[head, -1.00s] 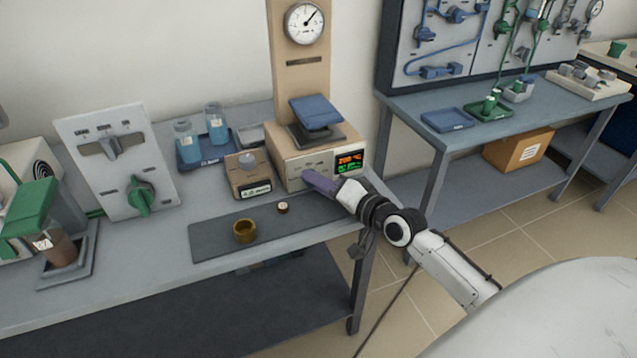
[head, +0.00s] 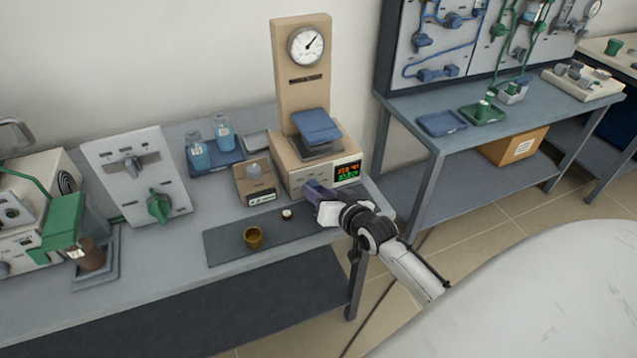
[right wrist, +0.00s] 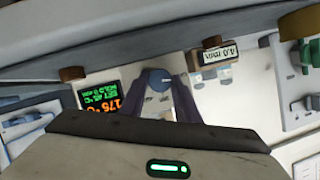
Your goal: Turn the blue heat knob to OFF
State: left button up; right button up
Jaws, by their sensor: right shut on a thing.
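The blue heat knob (right wrist: 160,80) shows in the right wrist view, on the pale front panel of the beige furnace unit (head: 290,178). My right gripper (head: 311,190) is at that front panel, left of the lit display (head: 347,173). Its purple-grey fingers (right wrist: 166,92) are on both sides of the knob and shut on it. In the head view the gripper hides the knob. The display also shows in the right wrist view (right wrist: 100,103), upside down, with a red reading that looks like 175 °C. The OFF mark cannot be made out. My left gripper is not in view.
A small beige timer box (head: 255,185) stands just left of the furnace unit. A brass cup (head: 253,237) and a small white-topped piece (head: 287,214) sit on the dark mat (head: 225,248) in front. A panel with a green knob (head: 158,205) stands further left.

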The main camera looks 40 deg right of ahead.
jog(key=shift+a+n+h, duration=0.1)
jog(key=shift+n+h, duration=0.4)
jog(key=shift+n, duration=0.2)
jog(key=o, duration=0.8)
jog(key=shift+c, duration=0.2)
jog(key=v, duration=1)
jog(key=shift+r, duration=0.25)
